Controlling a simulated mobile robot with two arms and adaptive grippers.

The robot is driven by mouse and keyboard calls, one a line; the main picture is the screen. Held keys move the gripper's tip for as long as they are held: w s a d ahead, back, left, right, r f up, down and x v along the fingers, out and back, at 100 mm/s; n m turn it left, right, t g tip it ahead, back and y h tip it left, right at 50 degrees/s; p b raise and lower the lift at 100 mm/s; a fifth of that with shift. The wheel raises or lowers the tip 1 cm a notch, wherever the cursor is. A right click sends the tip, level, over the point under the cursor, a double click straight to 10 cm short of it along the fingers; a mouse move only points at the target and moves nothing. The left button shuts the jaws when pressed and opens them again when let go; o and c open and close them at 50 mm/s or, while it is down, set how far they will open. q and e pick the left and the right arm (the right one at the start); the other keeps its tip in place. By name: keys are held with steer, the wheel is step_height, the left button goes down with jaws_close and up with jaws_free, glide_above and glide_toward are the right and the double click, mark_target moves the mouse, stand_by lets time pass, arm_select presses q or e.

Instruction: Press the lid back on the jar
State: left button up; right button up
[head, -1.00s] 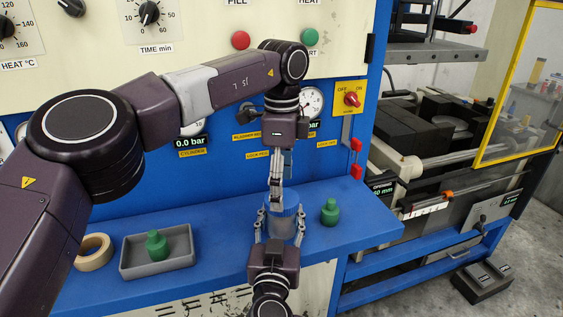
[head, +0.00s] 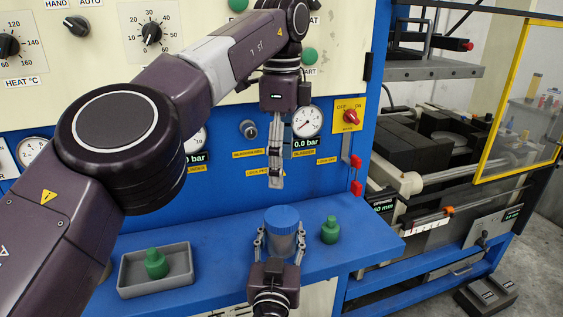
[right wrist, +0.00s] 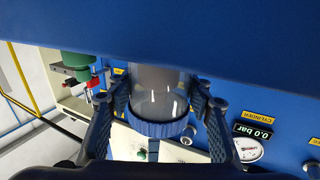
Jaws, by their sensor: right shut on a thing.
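The clear jar (head: 281,246) stands upright on the blue ledge with the blue lid (head: 282,218) on its top. My right gripper (head: 281,240) is shut on the jar, one finger on each side, below the lid. In the right wrist view, upside down, the jar body (right wrist: 158,92) and the ribbed lid (right wrist: 160,127) show between the fingers. The lid looks level; whether it is fully seated I cannot tell. My left gripper (head: 276,183) points down above the lid, clear of it and empty. Its fingers are seen edge-on, so their opening is unclear.
A green knobbed piece (head: 330,230) stands on the ledge close right of the jar. A grey tray (head: 128,283) with another green piece (head: 156,264) lies to the left. The press panel with gauges (head: 308,122) rises behind. The ledge (head: 225,252) between tray and jar is clear.

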steer(key=o, duration=1.8)
steer(key=shift+c, duration=0.2)
steer(key=s+a, duration=0.1)
steer(key=s, duration=1.1)
steer(key=shift+a, duration=0.1)
